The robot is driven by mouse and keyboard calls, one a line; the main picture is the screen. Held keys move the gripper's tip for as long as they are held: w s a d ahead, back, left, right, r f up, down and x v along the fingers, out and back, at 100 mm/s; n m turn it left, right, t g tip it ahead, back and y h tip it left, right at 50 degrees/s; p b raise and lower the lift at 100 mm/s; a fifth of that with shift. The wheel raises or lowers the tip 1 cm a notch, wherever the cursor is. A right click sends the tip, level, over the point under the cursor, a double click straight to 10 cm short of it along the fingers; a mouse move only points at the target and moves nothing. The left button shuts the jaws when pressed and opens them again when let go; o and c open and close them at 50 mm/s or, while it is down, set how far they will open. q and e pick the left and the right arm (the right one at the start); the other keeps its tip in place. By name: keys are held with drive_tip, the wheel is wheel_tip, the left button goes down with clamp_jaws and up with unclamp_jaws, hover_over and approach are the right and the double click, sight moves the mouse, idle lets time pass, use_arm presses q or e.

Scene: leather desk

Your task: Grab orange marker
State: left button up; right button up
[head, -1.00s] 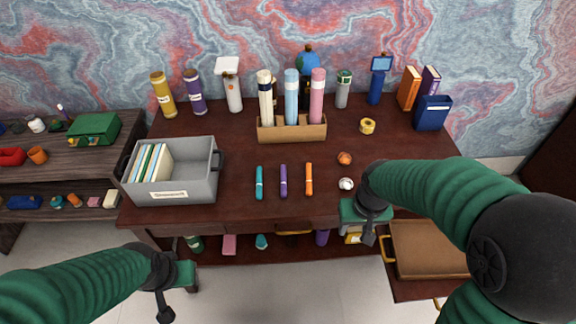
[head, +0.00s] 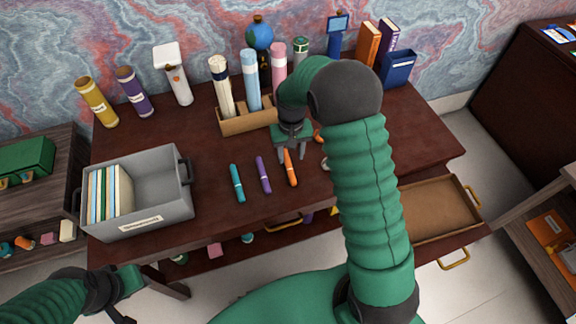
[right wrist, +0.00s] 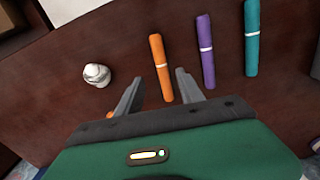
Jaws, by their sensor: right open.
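The orange marker (head: 291,167) lies on the dark desk, to the right of the purple marker (head: 263,175) and the teal marker (head: 237,183). My right gripper (head: 290,158) is open over the upper end of the orange marker. In the right wrist view the orange marker (right wrist: 161,68) runs in between the two open fingers (right wrist: 157,82), with one finger on each side and nothing gripped. The purple marker (right wrist: 206,50) and teal marker (right wrist: 251,38) lie beyond the right finger. My left gripper (head: 118,300) is low at the left, off the desk; its jaw state is unclear.
A crumpled white ball (right wrist: 97,75) lies left of the fingers in the wrist view. A wooden holder with tubes (head: 247,122) stands behind the markers. A grey bin with folders (head: 165,214) stands at the left. An open drawer (head: 435,208) juts out at the right.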

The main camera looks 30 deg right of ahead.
sight(290, 166)
drive_tip(key=shift+w+a+f, duration=0.1)
drive_tip(key=shift+a+f, duration=0.05)
drive_tip(key=shift+f, duration=0.35)
drive_tip(key=shift+w+a+f, duration=0.1)
drive_tip(key=shift+f, duration=0.4)
wheel_tip(290, 166, down, 4)
drive_tip(key=shift+s+r, duration=0.1)
drive_tip(key=shift+s, duration=0.05)
drive_tip(key=shift+w+d+f, duration=0.2)
drive_tip(key=shift+d+f, duration=0.05)
drive_tip(key=shift+f, duration=0.1)
drive_tip(key=shift+a+r, duration=0.1)
drive_tip(key=shift+a, duration=0.05)
clamp_jaws()
